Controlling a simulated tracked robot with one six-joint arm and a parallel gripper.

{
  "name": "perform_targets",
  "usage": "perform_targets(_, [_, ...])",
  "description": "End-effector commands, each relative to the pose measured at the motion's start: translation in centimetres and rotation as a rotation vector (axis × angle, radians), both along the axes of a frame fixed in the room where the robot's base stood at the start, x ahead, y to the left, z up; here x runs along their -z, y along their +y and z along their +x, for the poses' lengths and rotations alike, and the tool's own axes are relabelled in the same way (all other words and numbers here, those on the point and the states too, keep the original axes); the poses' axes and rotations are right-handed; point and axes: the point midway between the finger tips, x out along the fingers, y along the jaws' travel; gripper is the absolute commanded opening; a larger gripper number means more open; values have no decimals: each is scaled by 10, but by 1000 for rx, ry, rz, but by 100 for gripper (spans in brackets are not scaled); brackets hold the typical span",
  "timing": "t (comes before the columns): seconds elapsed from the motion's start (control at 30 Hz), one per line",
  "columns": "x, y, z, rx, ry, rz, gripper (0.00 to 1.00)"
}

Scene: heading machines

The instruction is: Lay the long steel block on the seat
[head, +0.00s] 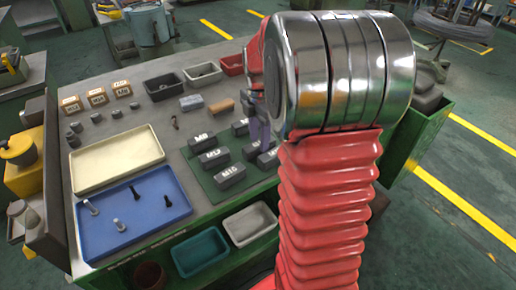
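Several dark grey steel blocks with white markings lie on a green mat (205,181) on the bench. One marked M16 (230,176) is at the mat's front, with one marked M12 (214,157) and one marked M8 (201,140) behind it. I cannot tell which block is the long one. I cannot make out a seat for certain. My gripper (260,132) is low over the right part of the mat, among the blocks there. My own arm hides much of it, and I cannot see whether it holds anything.
A cream tray (117,158) and a blue tray (125,220) with several bolts lie on the left. Small bins (163,88) line the back, near a grey block (192,103) and a tan block (221,107). Teal (200,252) and white (250,224) bins are in front.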

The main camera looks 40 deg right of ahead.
Motion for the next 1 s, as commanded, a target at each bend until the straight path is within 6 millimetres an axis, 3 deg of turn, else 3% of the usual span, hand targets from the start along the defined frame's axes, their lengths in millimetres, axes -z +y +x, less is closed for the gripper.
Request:
perform_targets(0.1, [17,1,0,0,3,1,36])
perform_targets(0.23, [25,1,0,0,1,0,36])
perform_targets(0.77, [26,1,0,-1,0,0,36])
perform_targets(1.0, [26,1,1,-1,0,0,20])
